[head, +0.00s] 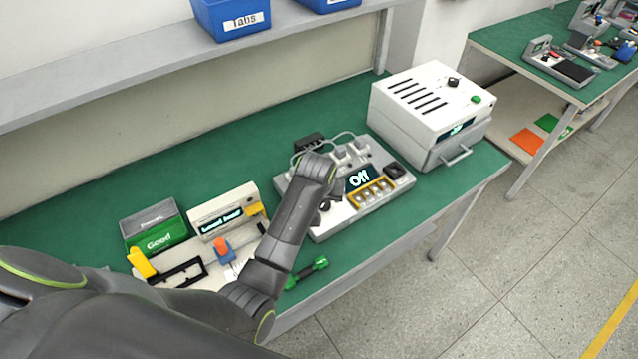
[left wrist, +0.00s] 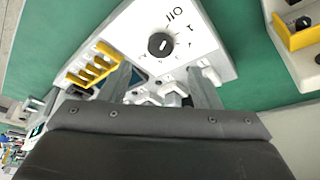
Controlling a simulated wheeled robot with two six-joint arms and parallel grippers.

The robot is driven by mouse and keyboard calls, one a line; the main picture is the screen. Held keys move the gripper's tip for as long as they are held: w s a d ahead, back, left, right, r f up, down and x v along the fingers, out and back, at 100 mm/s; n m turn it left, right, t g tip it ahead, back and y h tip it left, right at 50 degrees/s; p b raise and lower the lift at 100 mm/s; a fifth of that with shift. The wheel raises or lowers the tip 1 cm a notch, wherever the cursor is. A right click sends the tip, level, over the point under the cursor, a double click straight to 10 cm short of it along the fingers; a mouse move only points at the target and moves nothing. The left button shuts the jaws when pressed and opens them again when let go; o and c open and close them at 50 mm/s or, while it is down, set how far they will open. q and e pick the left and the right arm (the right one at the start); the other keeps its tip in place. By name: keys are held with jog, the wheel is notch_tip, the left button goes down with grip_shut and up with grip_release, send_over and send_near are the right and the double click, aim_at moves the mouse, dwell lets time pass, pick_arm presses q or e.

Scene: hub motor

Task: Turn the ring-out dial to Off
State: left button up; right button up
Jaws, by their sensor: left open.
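The ring-out dial is a round black knob (left wrist: 160,44) with a white pointer mark, on a light grey tester box (head: 338,218). In the left wrist view, printed marks and an "Off" label surround it; I cannot tell exactly which mark the pointer faces. The display (head: 359,179) on the box reads "Off" in the head view. My left gripper (left wrist: 159,72) is open, its fingers spread to either side below the dial in the left wrist view, with nothing between the tips. In the head view, my left arm hides part of the box. My right gripper is not in view.
Yellow-framed sockets (head: 371,194) sit on the box's front. A white oven-like unit (head: 432,105) stands to its right. On the left are a small display unit (head: 224,212), a green "Good" bin (head: 157,232) and a green-handled tool (head: 307,271). A shelf holds a blue "Tabs" bin (head: 231,17).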

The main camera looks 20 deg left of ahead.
pick_arm(q)
jog(key=v, duration=1)
jog(key=shift+b, duration=0.45)
